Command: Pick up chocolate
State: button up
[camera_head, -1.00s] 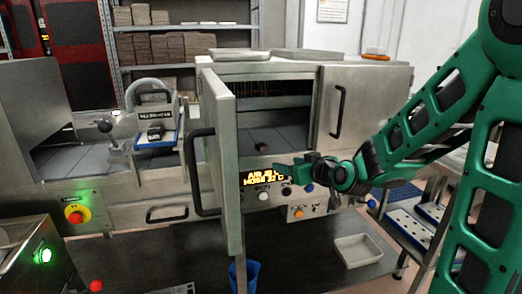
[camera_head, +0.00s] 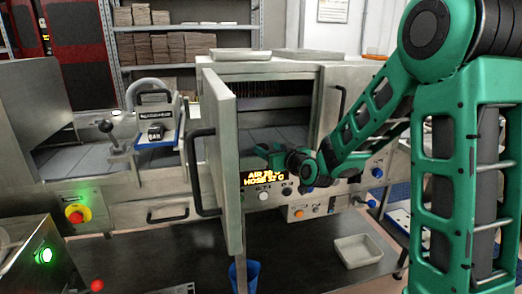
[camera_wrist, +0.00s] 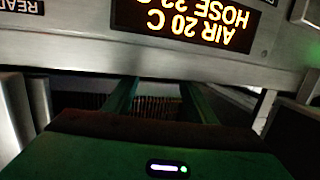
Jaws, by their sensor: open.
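My gripper (camera_head: 264,153) is at the open front of the steel machine chamber, just above the lit display. In the wrist view its two green fingers (camera_wrist: 158,100) are spread apart, with nothing visible held between them. The chocolate, a small dark brown block, does not show clearly in either current view. The gripper covers the place in the head view where it lay on the chamber's belt (camera_head: 285,137).
The open chamber door (camera_head: 222,165) stands left of my gripper. A second door panel (camera_head: 333,105) is at the right. The lit display (camera_head: 264,178) and several knobs sit below the opening. A white tray (camera_head: 358,251) lies on the lower shelf.

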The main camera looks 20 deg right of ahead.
jog(key=shift+x, duration=1.35)
jog(key=shift+c, duration=0.4)
jog(key=c, duration=1.1)
jog(key=shift+o, duration=0.2)
jog(key=shift+a, duration=0.1)
